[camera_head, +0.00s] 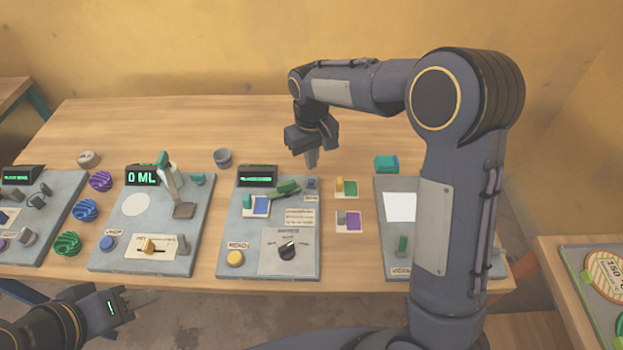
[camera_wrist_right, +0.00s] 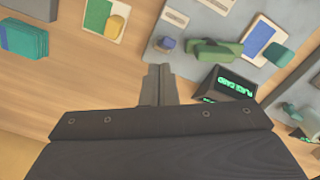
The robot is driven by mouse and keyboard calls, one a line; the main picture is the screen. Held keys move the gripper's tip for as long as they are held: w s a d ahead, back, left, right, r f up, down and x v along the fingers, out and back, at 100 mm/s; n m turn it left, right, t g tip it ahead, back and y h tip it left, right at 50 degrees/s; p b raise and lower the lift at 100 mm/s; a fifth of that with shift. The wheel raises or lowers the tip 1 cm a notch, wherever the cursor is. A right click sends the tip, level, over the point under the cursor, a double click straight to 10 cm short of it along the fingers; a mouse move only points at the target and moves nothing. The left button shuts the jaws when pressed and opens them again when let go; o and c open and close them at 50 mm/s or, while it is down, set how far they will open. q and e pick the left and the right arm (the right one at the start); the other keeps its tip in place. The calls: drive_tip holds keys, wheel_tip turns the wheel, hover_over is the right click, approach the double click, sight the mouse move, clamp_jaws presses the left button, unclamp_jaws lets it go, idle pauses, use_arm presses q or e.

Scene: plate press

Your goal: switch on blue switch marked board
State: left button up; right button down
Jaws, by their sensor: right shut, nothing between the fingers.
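The third board from the left (camera_head: 228,262) is a grey panel with a lit green display (camera_head: 257,176). On it are a white card with a blue patch (camera_head: 262,206), a teal block (camera_head: 247,201) at that card, a green lever (camera_head: 287,188), a black dial (camera_head: 287,250) and a yellow button (camera_head: 235,258). A small blue knob (camera_wrist_right: 165,44) sits at the board's corner. My right gripper (camera_head: 312,158) is shut and empty, behind this board's back right corner; in the right wrist view its fingertips (camera_wrist_right: 159,72) are just short of the knob. My left gripper (camera_head: 147,298) hangs low at the front left.
The second board (camera_head: 112,262) reads "0 ML" and has a yellow slider. Green, blue and purple striped knobs (camera_head: 85,210) stand left of it. Two colour cards (camera_head: 347,222) lie right of the third board. A teal block (camera_head: 386,164) stands behind the right board (camera_head: 385,185). My right arm hides part of that board.

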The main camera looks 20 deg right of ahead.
drive_tip(key=shift+f+b, duration=1.3)
drive_tip(key=shift+f, duration=0.75)
idle(1.1)
drive_tip(key=shift+r, duration=0.1)
wheel_tip(320, 180, up, 7)
drive_tip(key=p, duration=0.5)
drive_tip(key=shift+p, duration=0.35)
idle(0.3)
